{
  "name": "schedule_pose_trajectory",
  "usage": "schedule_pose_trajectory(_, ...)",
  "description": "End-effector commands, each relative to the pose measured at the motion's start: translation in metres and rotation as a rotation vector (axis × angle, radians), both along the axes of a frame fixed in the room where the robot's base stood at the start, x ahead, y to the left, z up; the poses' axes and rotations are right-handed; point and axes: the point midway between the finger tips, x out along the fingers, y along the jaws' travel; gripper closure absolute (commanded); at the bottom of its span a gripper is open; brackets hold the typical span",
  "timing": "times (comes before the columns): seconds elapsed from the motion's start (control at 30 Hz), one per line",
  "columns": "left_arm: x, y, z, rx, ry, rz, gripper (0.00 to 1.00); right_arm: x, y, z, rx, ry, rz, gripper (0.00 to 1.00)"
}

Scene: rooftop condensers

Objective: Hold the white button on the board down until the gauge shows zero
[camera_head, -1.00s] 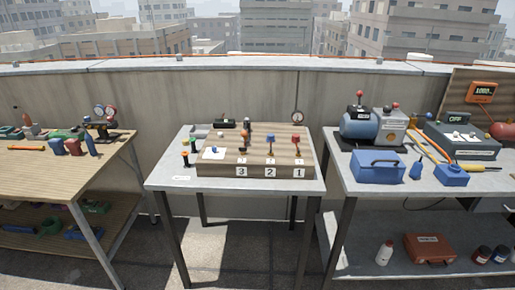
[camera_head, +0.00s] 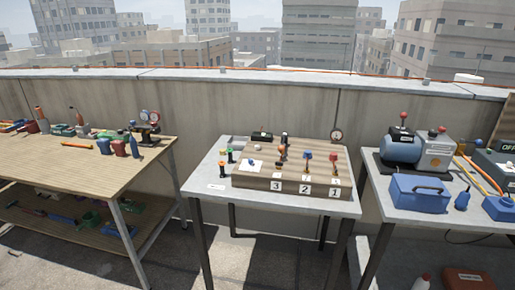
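A wooden board (camera_head: 250,180) lies on the grey middle table, with tags 3, 2 and 1 along its front face. Several small valves and knobs stand on it, among them a blue-topped one (camera_head: 307,157) and a red-topped one (camera_head: 334,159). A small pale round piece (camera_head: 273,157) near its back could be the white button, but it is too small to be sure. Neither gripper shows.
The left wooden table (camera_head: 60,165) holds bottles, tools and a twin-gauge set (camera_head: 149,118). The right table has a blue toolbox (camera_head: 419,193) and a blue compressor (camera_head: 400,148). Gaps separate the tables. A concrete parapet (camera_head: 270,80) runs behind.

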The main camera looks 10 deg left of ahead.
Motion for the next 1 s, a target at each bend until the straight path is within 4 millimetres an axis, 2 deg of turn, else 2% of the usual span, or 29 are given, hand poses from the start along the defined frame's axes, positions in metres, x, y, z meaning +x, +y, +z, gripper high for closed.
schedule_pose_trajectory(0.03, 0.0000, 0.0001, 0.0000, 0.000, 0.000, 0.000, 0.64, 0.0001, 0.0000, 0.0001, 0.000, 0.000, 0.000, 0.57)
schedule_pose_trajectory(0.27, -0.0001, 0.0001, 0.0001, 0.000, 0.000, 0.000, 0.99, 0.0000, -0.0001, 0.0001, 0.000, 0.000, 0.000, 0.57)
schedule_pose_trajectory(1.0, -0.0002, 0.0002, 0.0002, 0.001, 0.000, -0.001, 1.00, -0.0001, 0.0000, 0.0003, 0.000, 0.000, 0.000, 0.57)
